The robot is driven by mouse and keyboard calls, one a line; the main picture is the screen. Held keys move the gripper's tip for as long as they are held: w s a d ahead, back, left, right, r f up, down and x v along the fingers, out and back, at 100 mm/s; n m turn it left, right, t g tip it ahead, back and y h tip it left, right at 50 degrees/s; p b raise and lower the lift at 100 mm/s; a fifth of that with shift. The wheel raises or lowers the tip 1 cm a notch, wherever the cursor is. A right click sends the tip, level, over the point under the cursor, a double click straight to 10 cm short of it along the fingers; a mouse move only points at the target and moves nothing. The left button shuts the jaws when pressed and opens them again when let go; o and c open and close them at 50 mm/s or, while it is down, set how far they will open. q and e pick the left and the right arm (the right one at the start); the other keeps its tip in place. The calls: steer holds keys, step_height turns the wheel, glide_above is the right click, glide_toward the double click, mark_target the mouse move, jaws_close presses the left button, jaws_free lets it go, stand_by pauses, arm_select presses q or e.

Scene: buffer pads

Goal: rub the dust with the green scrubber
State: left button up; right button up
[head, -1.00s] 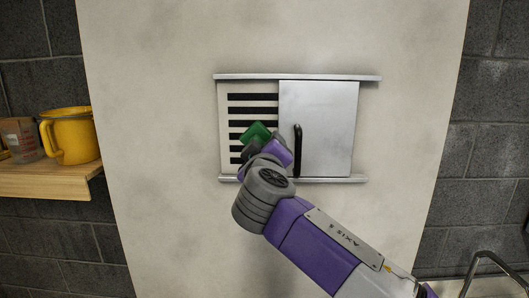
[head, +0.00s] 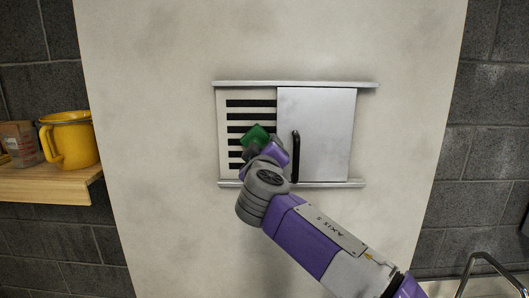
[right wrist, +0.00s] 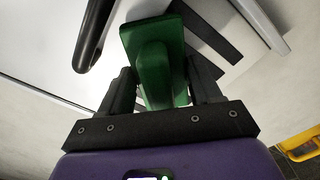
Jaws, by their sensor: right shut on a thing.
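The green scrubber (head: 255,136) is in front of the slotted vent panel (head: 224,140) in the head view. My right gripper (head: 268,148) is shut on it. In the right wrist view the green scrubber (right wrist: 158,65) sits between the two dark fingers of my right gripper (right wrist: 163,88), with the black slots just beyond it. I cannot tell whether the scrubber touches the panel. Faint grey smudges show on the pale board (head: 170,120) around the vent; I cannot tell which of them is the dust. My left gripper is out of view.
A silver sliding door (head: 325,130) with a black handle (head: 296,155) covers the vent's right half, close to my right gripper. Rails run above and below. A wooden shelf (head: 45,188) at the left holds a yellow mug (head: 72,140). A curved metal bar (head: 490,260) is at lower right.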

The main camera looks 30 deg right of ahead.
steer(key=shift+w+d, duration=0.1)
steer(key=shift+w, duration=0.15)
steer(key=shift+s+d, duration=0.1)
